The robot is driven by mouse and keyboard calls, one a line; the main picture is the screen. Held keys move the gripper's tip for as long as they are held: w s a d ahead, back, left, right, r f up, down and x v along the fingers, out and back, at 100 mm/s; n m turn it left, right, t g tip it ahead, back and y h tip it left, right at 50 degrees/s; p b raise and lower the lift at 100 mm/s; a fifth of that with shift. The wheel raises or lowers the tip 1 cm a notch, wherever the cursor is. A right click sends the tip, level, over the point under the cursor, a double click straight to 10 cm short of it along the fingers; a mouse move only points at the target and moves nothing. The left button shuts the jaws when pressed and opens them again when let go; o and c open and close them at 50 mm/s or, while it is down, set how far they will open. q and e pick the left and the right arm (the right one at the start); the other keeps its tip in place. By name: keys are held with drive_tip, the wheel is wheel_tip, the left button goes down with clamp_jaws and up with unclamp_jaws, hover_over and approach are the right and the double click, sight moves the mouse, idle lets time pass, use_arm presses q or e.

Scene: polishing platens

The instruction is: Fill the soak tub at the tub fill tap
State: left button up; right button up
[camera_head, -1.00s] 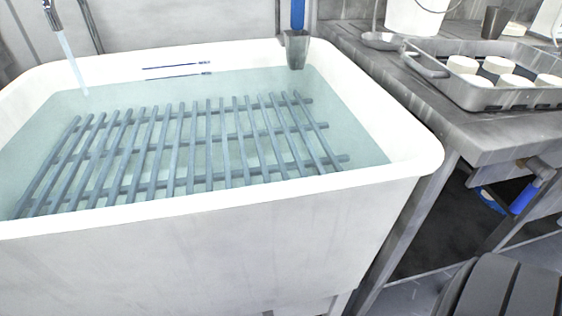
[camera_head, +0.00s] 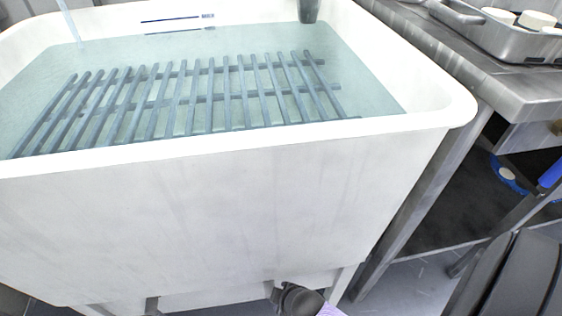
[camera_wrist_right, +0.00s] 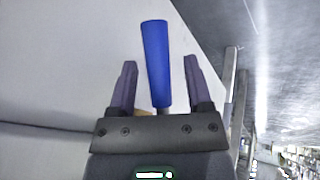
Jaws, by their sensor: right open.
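The white soak tub (camera_head: 200,215) fills much of the head view and holds clear, pale green water (camera_head: 385,95) over a grey slatted rack (camera_head: 170,105). A thin stream (camera_head: 70,22) falls into the water at top left; the tap itself is out of frame. Two dark level marks (camera_head: 172,31) show on the far inner wall, with the water surface just below the lower one. In the right wrist view my right gripper (camera_wrist_right: 158,75) is open, with a blue handle (camera_wrist_right: 155,55) between or just beyond its fingers. Contact cannot be told. My left gripper is not in view.
A metal bench (camera_head: 480,65) stands close on the tub's right, carrying a metal tray (camera_head: 470,25) with white discs. A grey cup (camera_head: 308,10) is at the tub's far rim. Floor is visible between tub and bench legs.

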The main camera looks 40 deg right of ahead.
drive_tip(key=shift+r, duration=0.1)
clamp_jaws()
idle(1.2)
